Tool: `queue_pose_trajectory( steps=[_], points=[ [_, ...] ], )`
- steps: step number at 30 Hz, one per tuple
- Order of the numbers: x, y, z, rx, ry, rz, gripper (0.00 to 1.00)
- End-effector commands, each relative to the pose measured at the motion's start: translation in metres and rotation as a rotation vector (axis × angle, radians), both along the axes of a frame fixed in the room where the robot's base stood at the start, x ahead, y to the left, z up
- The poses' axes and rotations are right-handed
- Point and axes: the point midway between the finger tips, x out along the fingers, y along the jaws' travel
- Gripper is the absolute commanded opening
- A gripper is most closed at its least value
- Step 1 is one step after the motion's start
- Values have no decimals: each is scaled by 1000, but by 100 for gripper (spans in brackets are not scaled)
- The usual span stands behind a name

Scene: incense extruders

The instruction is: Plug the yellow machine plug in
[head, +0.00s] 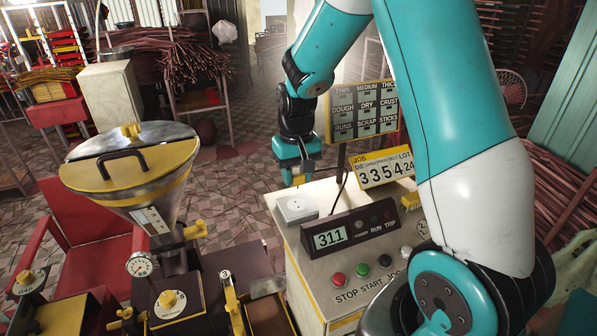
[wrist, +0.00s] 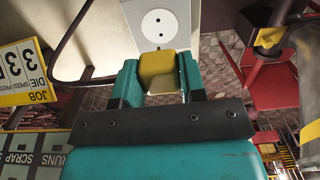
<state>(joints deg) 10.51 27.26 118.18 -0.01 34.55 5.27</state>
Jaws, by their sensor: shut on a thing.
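The yellow plug (wrist: 157,70) is between the fingers of my teal gripper (wrist: 157,82) in the wrist view. A little of its yellow also shows under the gripper (head: 297,180) in the head view. The white socket (wrist: 158,22) has two dark round holes and lies just beyond the plug in the wrist view. In the head view the socket (head: 297,208) sits on the back left of the pale control cabinet. My gripper is above it, and the plug appears apart from it. The plug's prongs are hidden.
A dark display box reading 311 (head: 345,232) stands right of the socket. Behind are the JOB sign (head: 385,165) and a label board (head: 362,110). A dark cable (wrist: 62,50) curves beside the socket. A hopper machine (head: 130,165) and red chair (head: 95,225) are left.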

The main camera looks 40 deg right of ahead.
Motion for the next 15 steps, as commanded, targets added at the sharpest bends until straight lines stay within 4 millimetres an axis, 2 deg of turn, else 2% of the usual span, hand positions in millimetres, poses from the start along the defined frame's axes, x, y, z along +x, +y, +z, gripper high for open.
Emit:
queue_pose_trajectory(
  steps=[15],
  points=[
    [-1, -2, -44, 0, 0, -4, 14]
  ],
)
